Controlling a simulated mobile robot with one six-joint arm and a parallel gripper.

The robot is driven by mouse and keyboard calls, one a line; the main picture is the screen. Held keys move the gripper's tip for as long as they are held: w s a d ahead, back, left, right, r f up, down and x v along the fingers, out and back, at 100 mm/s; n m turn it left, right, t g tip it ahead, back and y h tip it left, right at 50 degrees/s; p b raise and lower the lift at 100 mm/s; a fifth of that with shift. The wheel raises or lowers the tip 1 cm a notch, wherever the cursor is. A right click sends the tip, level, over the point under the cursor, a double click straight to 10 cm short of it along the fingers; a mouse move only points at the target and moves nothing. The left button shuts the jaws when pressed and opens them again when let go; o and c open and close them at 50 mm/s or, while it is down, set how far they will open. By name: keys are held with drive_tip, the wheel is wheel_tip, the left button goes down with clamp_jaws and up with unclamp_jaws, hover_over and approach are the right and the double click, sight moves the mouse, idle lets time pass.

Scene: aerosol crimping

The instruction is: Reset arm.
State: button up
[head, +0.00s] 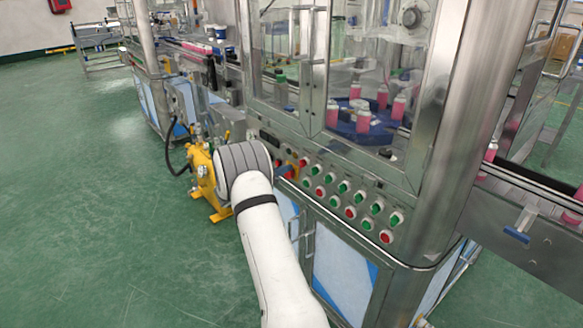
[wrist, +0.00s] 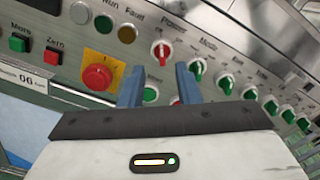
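My gripper (wrist: 159,74) shows in the wrist view with its two blue-grey fingers apart and nothing held between them. It faces the control panel (wrist: 220,45) of the crimping machine. A red knob labelled Power (wrist: 161,50) shows just beyond the fingertips, and a green button (wrist: 150,94) shows between the fingers. A red emergency-stop button (wrist: 97,76) on a yellow plate is left of the left finger. In the head view my white arm reaches up to the panel, and its wrist hides most of the gripper. Whether the fingers touch the panel cannot be told.
A row of green and red knobs (head: 343,187) runs along the panel to the right. A yellow pump-like unit (head: 205,180) stands left of my wrist. Pink bottles (head: 363,122) stand behind the machine's glass. Green floor (head: 100,230) is clear on the left.

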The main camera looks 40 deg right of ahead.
drive_tip(key=shift+a, duration=0.95)
drive_tip(key=shift+s+r, duration=0.1)
